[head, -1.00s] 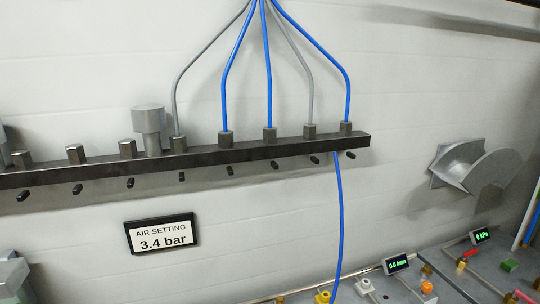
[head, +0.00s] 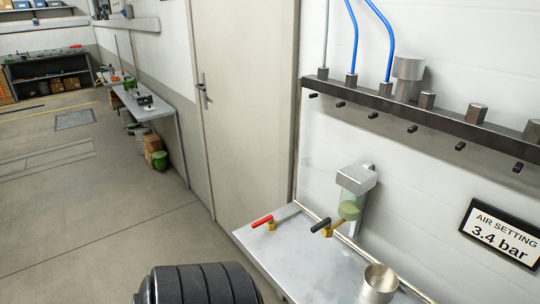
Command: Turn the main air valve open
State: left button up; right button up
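Two small valves with lever handles are on the grey bench (head: 285,258) at the right in the head view. One valve has a red lever (head: 262,221) over a brass body near the bench's left end. The other has a black lever (head: 321,225) with a brass fitting beside a grey filter unit with a greenish bowl (head: 351,205). No label shows which one is the main air valve. Neither of my grippers is in view.
A metal cup (head: 379,284) stands on the bench. A dark manifold bar (head: 430,123) with hoses runs along the wall. A sign (head: 502,235) reads AIR SETTING 3.4 bar. A closed door (head: 243,110) is left of the bench; open floor (head: 90,220) lies further left.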

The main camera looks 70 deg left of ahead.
aim_at(270, 218)
jog(key=u, duration=0.45)
jog(key=j+u, duration=0.15)
jog(key=u, duration=0.75)
jog(key=i+u, duration=0.1)
jog(key=u, duration=0.35)
jog(key=i+j+u, duration=0.2)
jog(key=i+j, duration=0.25)
